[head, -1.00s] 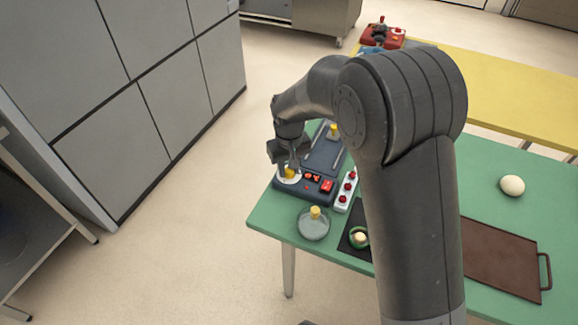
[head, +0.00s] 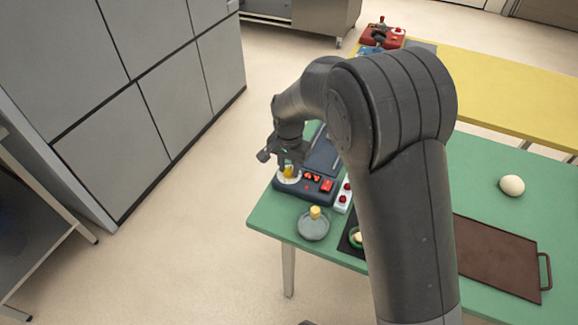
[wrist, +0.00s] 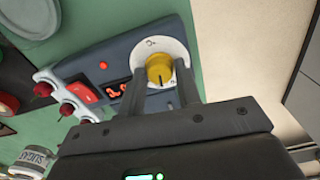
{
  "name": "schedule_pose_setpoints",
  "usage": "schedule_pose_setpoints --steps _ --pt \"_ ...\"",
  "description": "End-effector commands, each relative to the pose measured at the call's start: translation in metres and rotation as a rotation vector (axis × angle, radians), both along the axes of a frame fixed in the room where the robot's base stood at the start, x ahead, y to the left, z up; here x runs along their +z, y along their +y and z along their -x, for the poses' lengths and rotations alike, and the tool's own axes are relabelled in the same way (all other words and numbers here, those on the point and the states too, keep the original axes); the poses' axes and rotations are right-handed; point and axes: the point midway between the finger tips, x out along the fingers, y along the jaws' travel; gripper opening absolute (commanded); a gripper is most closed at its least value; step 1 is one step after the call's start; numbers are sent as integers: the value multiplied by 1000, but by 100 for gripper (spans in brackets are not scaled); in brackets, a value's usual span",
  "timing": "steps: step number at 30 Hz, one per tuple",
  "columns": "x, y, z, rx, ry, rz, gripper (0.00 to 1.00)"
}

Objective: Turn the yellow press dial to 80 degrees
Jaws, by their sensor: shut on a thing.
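The yellow dial (wrist: 159,69) sits on a round white scale plate (wrist: 176,50) at one end of the dark press panel (wrist: 120,62). A dark pointer line shows on its face. My gripper (wrist: 160,80) has one finger on each side of the dial and is shut on it. In the head view the dial (head: 288,172) shows small between the fingers of my gripper (head: 287,168). A red lit display (wrist: 116,88) beside the dial is partly hidden by a finger, and its digits cannot be read.
A red switch (head: 327,186) is on the panel, and a white strip with red buttons (head: 343,195) stands beside it. A glass lid with a yellow knob (head: 314,225), a brown tray (head: 500,258) and a pale ball (head: 512,185) are on the green table (head: 270,222).

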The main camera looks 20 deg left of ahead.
Motion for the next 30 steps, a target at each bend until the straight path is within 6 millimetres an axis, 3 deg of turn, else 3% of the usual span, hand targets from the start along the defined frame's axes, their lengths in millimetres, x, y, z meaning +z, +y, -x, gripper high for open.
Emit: schedule_pose_setpoints --steps 10,26,27,30 --pt "-1 0 1 -128 2 1 8" --pt "-1 0 1 -146 2 1 8" --pt "-1 0 1 -146 2 1 34" --pt "-1 0 1 -146 2 1 42"
